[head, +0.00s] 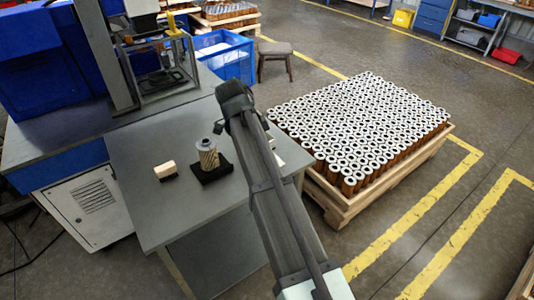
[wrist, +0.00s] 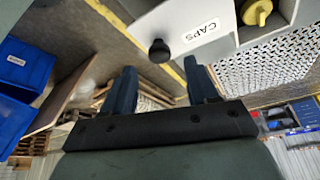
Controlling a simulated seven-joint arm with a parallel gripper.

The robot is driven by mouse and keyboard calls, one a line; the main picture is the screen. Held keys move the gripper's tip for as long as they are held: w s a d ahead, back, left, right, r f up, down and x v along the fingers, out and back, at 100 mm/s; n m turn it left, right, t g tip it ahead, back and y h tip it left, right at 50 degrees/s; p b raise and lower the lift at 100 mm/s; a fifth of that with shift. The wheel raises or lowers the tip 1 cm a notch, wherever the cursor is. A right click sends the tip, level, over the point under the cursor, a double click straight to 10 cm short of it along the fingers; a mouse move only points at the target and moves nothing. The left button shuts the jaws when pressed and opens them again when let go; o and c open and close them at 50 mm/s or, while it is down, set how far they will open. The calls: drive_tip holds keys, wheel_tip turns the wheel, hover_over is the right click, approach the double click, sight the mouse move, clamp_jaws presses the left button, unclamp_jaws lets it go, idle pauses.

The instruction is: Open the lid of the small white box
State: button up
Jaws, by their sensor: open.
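In the wrist view, the small white box (wrist: 225,15) is at the top edge, partly cut off. A pale panel of it bears a "CAPS" label (wrist: 201,32) and a round black knob (wrist: 159,50). A yellow capped piece (wrist: 257,12) shows beside the panel, between pale walls; I cannot tell how far the lid is open. My gripper (wrist: 160,68) is open and empty, its two blue fingers apart. The knob appears between and beyond the fingertips, not visibly touched. In the head view, my arm hides most of the box; a pale part (head: 291,151) shows right of it.
On the grey table (head: 150,215) a filter cartridge (head: 207,155) stands on a black base (head: 217,171), with a small cream block (head: 165,169) to its left. A wooden crate (head: 340,208) of many cartridges stands right of the table. The table's front left is clear.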

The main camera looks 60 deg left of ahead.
drive_tip(key=v, duration=1)
drive_tip(key=shift+w+f, duration=0.1)
drive_tip(key=shift+w, duration=0.05)
